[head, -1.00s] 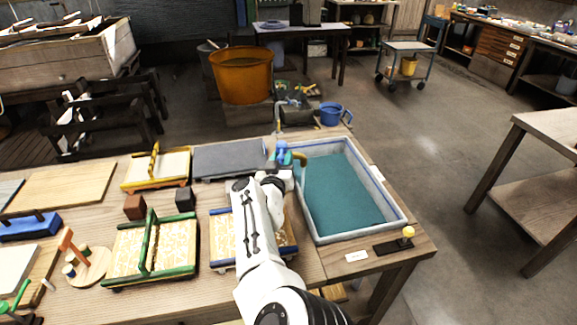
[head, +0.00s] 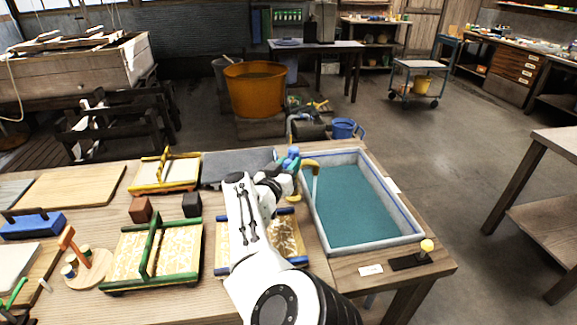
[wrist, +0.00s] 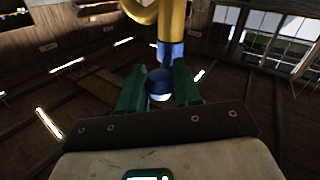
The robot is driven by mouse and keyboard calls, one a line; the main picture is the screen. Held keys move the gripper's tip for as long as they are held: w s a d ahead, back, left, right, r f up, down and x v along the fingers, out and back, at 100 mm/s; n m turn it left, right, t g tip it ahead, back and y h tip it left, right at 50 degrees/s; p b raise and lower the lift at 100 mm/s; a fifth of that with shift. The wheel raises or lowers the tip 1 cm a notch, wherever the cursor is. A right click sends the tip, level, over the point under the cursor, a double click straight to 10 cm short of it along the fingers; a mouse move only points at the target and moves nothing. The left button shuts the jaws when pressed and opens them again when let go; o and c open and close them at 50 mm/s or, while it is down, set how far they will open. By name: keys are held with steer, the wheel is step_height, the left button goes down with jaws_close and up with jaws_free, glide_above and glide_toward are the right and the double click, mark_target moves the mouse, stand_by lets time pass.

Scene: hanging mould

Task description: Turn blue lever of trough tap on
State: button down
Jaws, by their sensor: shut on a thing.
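The trough tap's curved brass spout (head: 313,168) rises at the left edge of the trough (head: 408,238), which is pale-rimmed with a teal inside. The spout and its blue collar also show at the top of the wrist view (wrist: 172,25). The blue lever (wrist: 160,78) sits between my two green fingers in the wrist view. My gripper (wrist: 160,88) is shut on the lever. In the head view the blue part (head: 292,155) shows beside the spout, and my wrist hides much of the tap's base and lever. I cannot tell the lever's exact angle.
A screen frame with blue bars (head: 287,236) lies under my arm. A green-handled frame (head: 186,273) and a yellow-handled one (head: 178,172) lie to the left. A yellow knob on a dark plate (head: 427,246) is at the table's right corner. An orange tub (head: 255,92) stands behind.

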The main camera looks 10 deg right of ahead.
steer(key=c, duration=0.8)
jaws_free()
steer(key=shift+r+p, duration=0.35)
steer(key=shift+r, duration=0.1)
step_height(320, 180, up, 3)
steer(key=shift+f+p, duration=0.15)
steer(key=shift+p, duration=0.85)
steer(key=s+r+p, duration=0.2)
steer(key=s+r, duration=0.1)
steer(key=s, duration=0.1)
steer(key=s+d+r+p, duration=0.1)
steer(key=s+r+p, duration=0.1)
steer(key=s, duration=0.3)
steer(key=s+r+p, duration=0.3)
steer(key=s+r, duration=0.1)
steer(key=s, duration=0.1)
steer(key=shift+d+r, duration=0.15)
steer(key=shift+d, duration=0.1)
